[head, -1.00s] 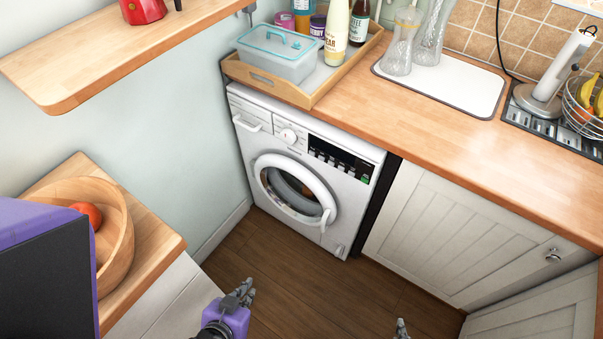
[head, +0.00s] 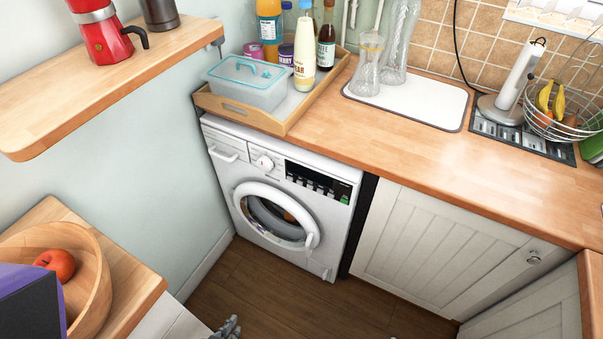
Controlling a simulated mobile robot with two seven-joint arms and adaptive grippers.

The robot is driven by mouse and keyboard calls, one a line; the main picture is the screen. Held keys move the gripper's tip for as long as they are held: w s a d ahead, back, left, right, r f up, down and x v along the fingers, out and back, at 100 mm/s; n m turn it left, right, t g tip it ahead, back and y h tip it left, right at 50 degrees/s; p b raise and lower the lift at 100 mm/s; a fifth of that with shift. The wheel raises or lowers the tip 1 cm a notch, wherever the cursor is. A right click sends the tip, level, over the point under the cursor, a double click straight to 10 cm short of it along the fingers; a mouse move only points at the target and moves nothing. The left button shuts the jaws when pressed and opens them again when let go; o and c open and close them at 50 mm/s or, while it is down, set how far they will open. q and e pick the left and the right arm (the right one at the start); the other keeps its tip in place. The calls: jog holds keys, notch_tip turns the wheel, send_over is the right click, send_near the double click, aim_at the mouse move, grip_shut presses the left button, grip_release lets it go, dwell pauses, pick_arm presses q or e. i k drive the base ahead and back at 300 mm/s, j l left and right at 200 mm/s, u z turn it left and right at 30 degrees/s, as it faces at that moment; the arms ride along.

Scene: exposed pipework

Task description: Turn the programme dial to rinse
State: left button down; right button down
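The white washing machine (head: 318,207) stands under the wooden worktop, against the left wall. Its programme dial (head: 264,163) is a round white knob on the front panel, between the detergent drawer (head: 226,150) and the dark display (head: 318,180). The dial's markings are too small to read. The round door (head: 275,215) is shut. My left gripper (head: 230,326) shows only in part at the bottom edge, well below and in front of the machine. Its fingers are cut off by the frame. My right gripper is out of view apart from a possible speck at the bottom edge.
A wooden tray (head: 243,115) with bottles and a plastic box stands on the worktop above the machine. A wall shelf (head: 110,75) juts out at upper left. A wooden bowl (head: 92,265) sits on the left counter (head: 150,285). The floor (head: 270,300) before the machine is clear.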

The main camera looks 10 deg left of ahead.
aim_at(265, 163)
jog(key=i+l+u, duration=0.3)
jog(key=i, duration=0.15)
jog(key=i+l+u, duration=0.3)
jog(key=i+j, duration=0.1)
